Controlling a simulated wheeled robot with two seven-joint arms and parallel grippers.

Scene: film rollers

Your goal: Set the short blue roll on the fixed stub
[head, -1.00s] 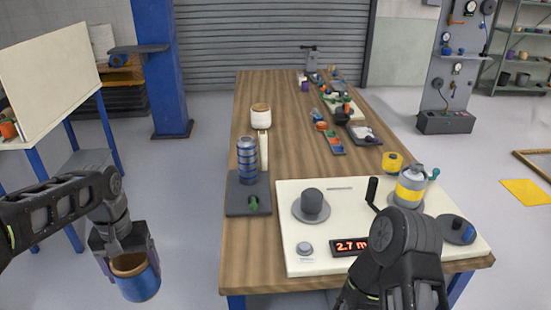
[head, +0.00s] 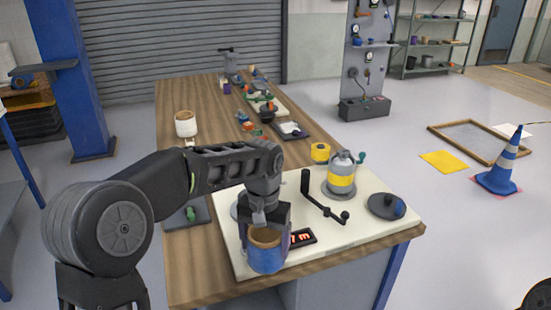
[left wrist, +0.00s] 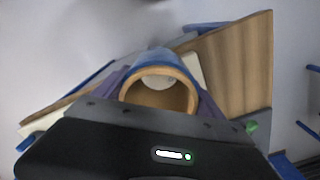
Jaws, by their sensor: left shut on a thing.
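My left gripper (head: 265,222) is shut on the short blue roll (head: 266,255), an open tube with a tan cardboard core. It holds the roll above the front left part of the cream panel (head: 345,225). In the left wrist view the roll (left wrist: 160,56) sits between the purple finger pads, its round bore facing the camera. The fixed stub is hidden behind my left arm and gripper in the head view; only a grey edge of its disc (head: 237,208) seems to show. My right gripper is out of view.
A red-lit display (head: 302,238) is beside the roll. A dark tray (head: 175,217) lies left of the panel.

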